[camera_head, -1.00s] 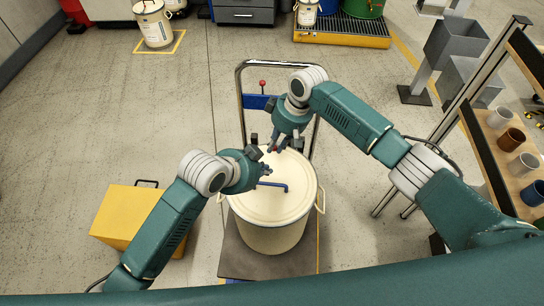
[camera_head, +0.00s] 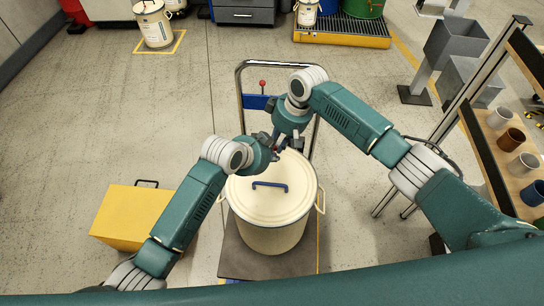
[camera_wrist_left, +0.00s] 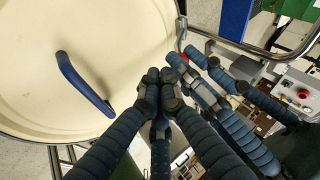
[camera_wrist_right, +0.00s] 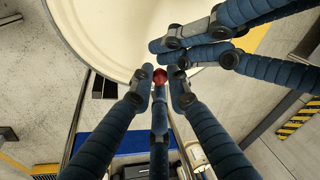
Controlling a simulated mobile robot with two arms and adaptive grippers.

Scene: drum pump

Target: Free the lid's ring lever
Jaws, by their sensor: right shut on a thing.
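The cream drum (camera_head: 272,232) has a pale lid (camera_head: 250,205) with a blue bar handle (camera_head: 270,185); the handle also shows in the left wrist view (camera_wrist_left: 82,85). My right gripper (camera_head: 283,145) is at the lid's far rim. In the right wrist view its fingertips (camera_wrist_right: 160,80) are shut around the red end of the ring lever (camera_wrist_right: 159,76). The rest of the lever is hidden by fingers. My left gripper (camera_head: 273,150) is close beside the right one at the rim. Its fingertips (camera_wrist_left: 161,78) are drawn together, with nothing visible between them.
The drum stands on a cart with a chrome hoop handle (camera_head: 240,90) behind it. A yellow box (camera_head: 125,220) is on the floor at left. A rack with mugs (camera_head: 510,140) stands at right. The two grippers' fingers are very near each other.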

